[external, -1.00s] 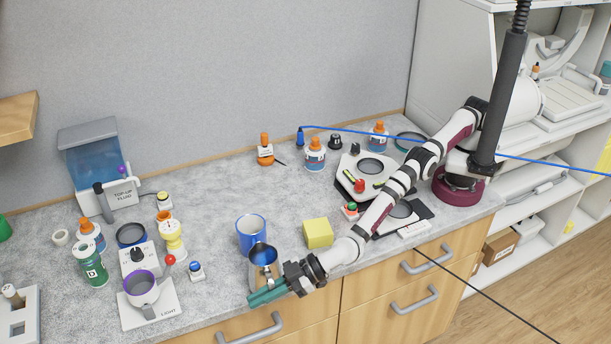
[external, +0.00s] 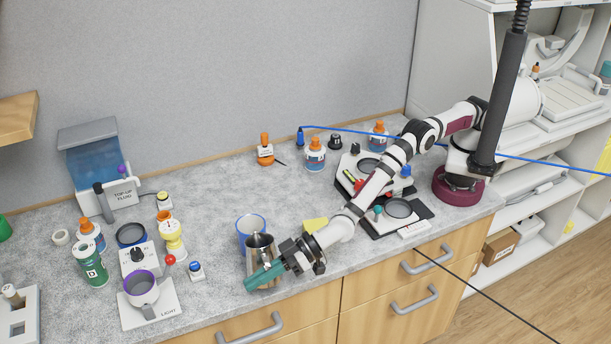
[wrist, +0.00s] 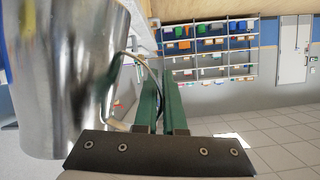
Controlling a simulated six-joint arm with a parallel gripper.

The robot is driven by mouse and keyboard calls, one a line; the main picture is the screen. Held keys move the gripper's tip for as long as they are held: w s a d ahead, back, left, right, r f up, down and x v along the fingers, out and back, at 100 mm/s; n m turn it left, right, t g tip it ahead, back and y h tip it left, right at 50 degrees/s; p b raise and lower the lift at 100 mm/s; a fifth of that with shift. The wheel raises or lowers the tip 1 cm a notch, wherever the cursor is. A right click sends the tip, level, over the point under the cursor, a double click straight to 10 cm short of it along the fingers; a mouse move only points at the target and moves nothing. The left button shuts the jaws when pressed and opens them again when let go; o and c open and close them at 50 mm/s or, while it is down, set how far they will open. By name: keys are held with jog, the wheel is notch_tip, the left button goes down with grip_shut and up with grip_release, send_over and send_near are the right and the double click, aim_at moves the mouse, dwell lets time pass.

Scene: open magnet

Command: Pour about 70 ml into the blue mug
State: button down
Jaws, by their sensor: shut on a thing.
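The blue mug (external: 246,228) stands upright near the counter's front edge; its lower part is hidden behind a shiny metal pitcher (external: 260,247). My gripper (external: 262,278), with green fingers, is shut on the pitcher's handle. In the wrist view the pitcher (wrist: 75,70) fills the left side, and its wire handle runs between the green fingers (wrist: 160,100). The pitcher looks close to upright, just in front of the mug in the external view. Whether the two touch cannot be told. The liquid inside is not visible in either view.
To the left stand a purple-rimmed cup on a white stand (external: 141,289), a small blue-topped item (external: 196,270) and several bottles.

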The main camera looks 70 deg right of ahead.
aim_at(248, 248)
jog(key=w+d+r+m+y, duration=0.1)
jog(key=r+m, duration=0.1)
jog(key=w+d+r+m+y, duration=0.1)
jog(key=d+r, duration=0.1)
jog(key=r, duration=0.1)
jog(key=w+d+r+m+g+y, duration=0.1)
jog(key=r+m, duration=0.1)
jog(key=shift+w+d+r+m, duration=0.25)
jog(key=shift+w+d+m, duration=0.05)
jog(key=shift+w+d, duration=0.1)
jog(key=shift+w+d+r+m+y, duration=0.15)
jog(key=shift+d+r+m+y, duration=0.1)
jog(key=shift+r+m, duration=0.2)
jog(key=shift+w+d+r+m+y, duration=0.15)
jog(key=shift+d+r+m+y, duration=0.1)
jog(key=shift+r+m, duration=0.15)
jog(key=shift+w+d+r+m, duration=0.3)
jog(key=shift+r+m, duration=0.05)
jog(key=shift+r, duration=0.1)
jog(key=shift+w+d+r+m+y, duration=0.2)
jog(key=shift+d+r+m+y, duration=0.1)
jog(key=shift+d, duration=0.05)
jog(key=shift+w+d+r+m, duration=0.35)
jog(key=shift+w+d+m, duration=0.2)
jog(key=shift+d, duration=0.2)
dwell(0.7)
jog(key=shift+w+d+r+m+p, duration=0.1)
jog(key=shift+w+m+p, duration=0.1)
jog(key=shift+m+p, duration=0.1)
dwell(0.7)
